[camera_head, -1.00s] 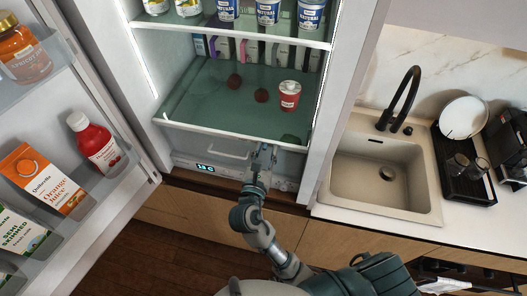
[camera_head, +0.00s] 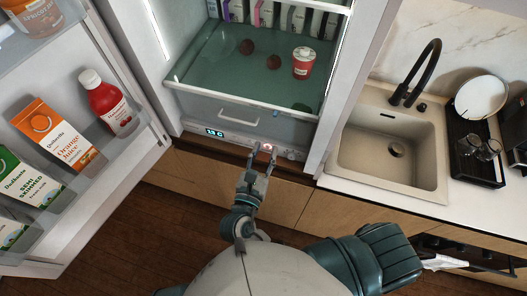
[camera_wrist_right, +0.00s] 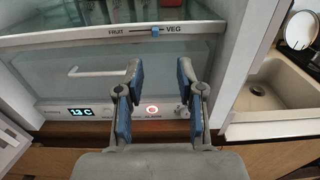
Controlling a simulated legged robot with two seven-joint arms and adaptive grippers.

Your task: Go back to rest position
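My right gripper (camera_head: 262,160) is in front of the lower edge of the open fridge, below the drawer. In the right wrist view the right gripper (camera_wrist_right: 160,85) has its blue-padded fingers apart with nothing between them. A lit red ring button (camera_wrist_right: 152,109) on the fridge's control panel shows between the fingers. The panel's display (camera_wrist_right: 82,112) reads 13 C. My left gripper is not in view.
The open fridge door (camera_head: 95,175) with bottles and cartons stands on the left. The sink (camera_head: 385,150) and dish rack (camera_head: 470,160) are on the right.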

